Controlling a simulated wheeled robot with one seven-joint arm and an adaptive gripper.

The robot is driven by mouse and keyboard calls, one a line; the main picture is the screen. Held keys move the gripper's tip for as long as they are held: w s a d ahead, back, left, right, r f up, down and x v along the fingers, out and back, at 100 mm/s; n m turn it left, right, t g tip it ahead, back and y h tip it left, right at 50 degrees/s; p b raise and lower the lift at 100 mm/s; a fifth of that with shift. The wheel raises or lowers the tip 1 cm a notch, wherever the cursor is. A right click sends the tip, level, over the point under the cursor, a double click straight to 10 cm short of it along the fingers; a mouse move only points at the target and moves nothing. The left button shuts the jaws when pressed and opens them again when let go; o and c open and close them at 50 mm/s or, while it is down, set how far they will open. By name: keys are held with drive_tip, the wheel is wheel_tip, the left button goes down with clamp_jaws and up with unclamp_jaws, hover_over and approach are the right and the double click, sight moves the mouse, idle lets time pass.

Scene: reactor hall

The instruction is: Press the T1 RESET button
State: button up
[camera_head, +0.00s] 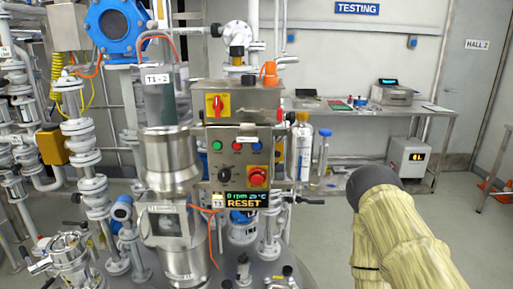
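A grey control box (240,160) stands on the reactor at the picture's middle. Its upper row has a green button (217,145), a red button (237,146) and a blue button (256,146). Below them are a black knob (224,174) and a large red mushroom button on yellow (257,177). Under the box a dark display (243,199) reads "0 rpm", a temperature and "RESET", with a small T1 tag at its left. The small button labels are too small to read. My arm, in a tan sleeve with a dark rounded end, is at the lower right, apart from the box. My gripper's fingers do not show.
A red-yellow rotary switch (215,104) sits above the box. A steel vessel marked T1-2 (160,95) and pipes crowd the left. Floor is free at the right.

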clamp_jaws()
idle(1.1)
